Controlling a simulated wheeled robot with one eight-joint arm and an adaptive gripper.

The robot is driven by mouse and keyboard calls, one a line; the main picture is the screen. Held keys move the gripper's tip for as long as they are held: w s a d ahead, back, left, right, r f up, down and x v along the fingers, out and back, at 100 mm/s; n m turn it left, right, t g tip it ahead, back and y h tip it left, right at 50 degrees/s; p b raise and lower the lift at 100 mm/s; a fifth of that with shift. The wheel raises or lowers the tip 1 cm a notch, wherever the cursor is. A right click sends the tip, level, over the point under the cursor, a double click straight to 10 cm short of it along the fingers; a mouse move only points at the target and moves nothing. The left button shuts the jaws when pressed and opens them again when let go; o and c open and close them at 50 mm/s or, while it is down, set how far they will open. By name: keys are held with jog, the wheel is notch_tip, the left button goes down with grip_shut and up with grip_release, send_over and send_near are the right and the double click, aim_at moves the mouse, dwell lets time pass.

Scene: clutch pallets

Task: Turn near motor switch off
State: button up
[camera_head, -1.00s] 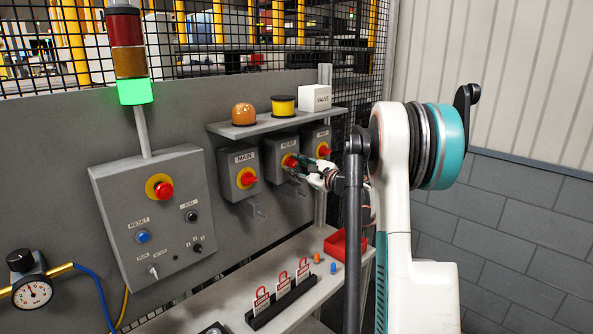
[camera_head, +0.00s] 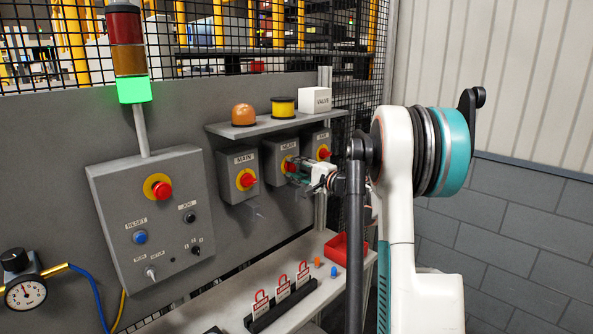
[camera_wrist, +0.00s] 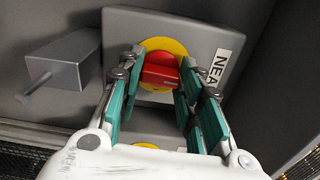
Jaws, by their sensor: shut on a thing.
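The NEAR switch is a grey box (camera_head: 272,152) on the panel, between the MAIN and the FAR boxes. It has a red knob (camera_wrist: 160,66) on a yellow disc (camera_wrist: 178,47), and the wrist view shows its label tilted at the right. My gripper (camera_head: 295,171) is at the front of this box. In the wrist view its teal fingers stand on both sides of the red knob, and they are shut on it. The fingers hide part of the disc. In the head view the knob is mostly hidden by the fingers.
The MAIN switch box (camera_head: 238,170) is close on the left and the FAR box (camera_head: 317,138) close on the right. A shelf (camera_head: 250,128) is just above. Below is a bench (camera_head: 325,290) with a red tray (camera_head: 340,255) and several padlock tags (camera_head: 282,287).

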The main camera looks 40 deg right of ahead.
jog(key=shift+n, duration=0.5)
jog(key=o, duration=1.1)
jog(key=shift+c, duration=0.2)
jog(key=s, duration=1.2)
jog(key=shift+d, duration=0.45)
